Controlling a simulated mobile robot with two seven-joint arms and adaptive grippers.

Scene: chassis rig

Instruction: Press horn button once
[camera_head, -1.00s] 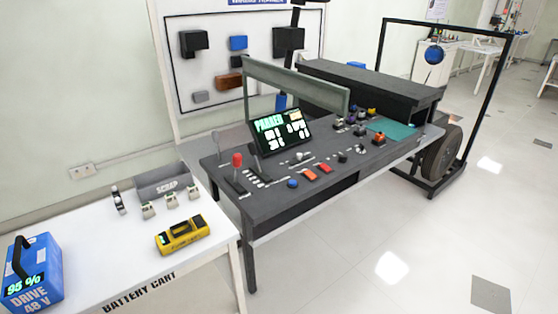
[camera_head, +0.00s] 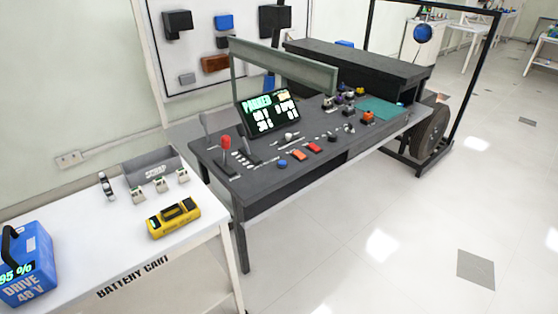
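A dark control desk (camera_head: 262,190) stands in the middle of the view. A red-knobbed lever (camera_head: 225,144) stands at the desk's left end. A lit screen (camera_head: 268,112) reads PARKED. No label for the horn is legible, so I cannot tell which control is the horn button. Neither of my grippers is in view.
A white battery cart (camera_head: 75,255) at the left holds a blue drive battery (camera_head: 30,268), a yellow device (camera_head: 173,217) and a grey scrap bin (camera_head: 150,170). A black frame with a wheel (camera_head: 432,135) stands at the right. The floor at the lower right is clear.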

